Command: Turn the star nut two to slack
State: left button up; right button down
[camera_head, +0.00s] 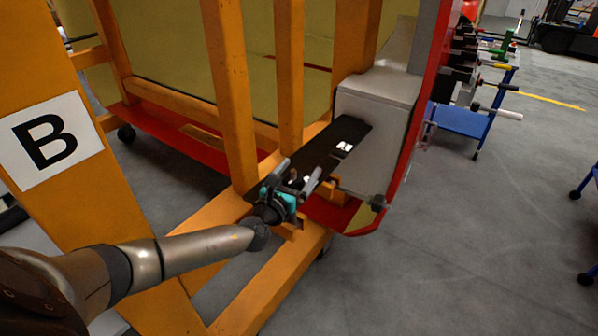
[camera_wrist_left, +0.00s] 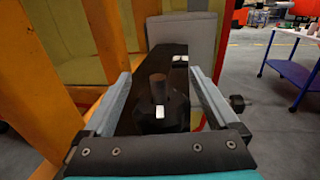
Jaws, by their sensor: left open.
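My left gripper (camera_head: 297,174) is open over a black bar (camera_head: 345,132) on the orange frame. In the left wrist view, its two grey fingers (camera_wrist_left: 160,74) stand on either side of an upright dark cylinder (camera_wrist_left: 158,88) on a wider black base, apart from it. A dark knob (camera_head: 378,203) sits low beside the grey block; it also shows right of the fingers in the left wrist view (camera_wrist_left: 237,103). I cannot tell which of these is star nut two; no number is readable. My right gripper is not in view.
An orange frame (camera_head: 228,90) with upright posts surrounds my left arm, and a sign marked B (camera_head: 50,140) is on its left. A grey block (camera_head: 375,110) and a red-edged panel (camera_head: 425,110) stand beyond the gripper. A blue cart (camera_head: 460,120) is behind.

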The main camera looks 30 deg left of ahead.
pick_arm(q)
jog(key=c, duration=1.4)
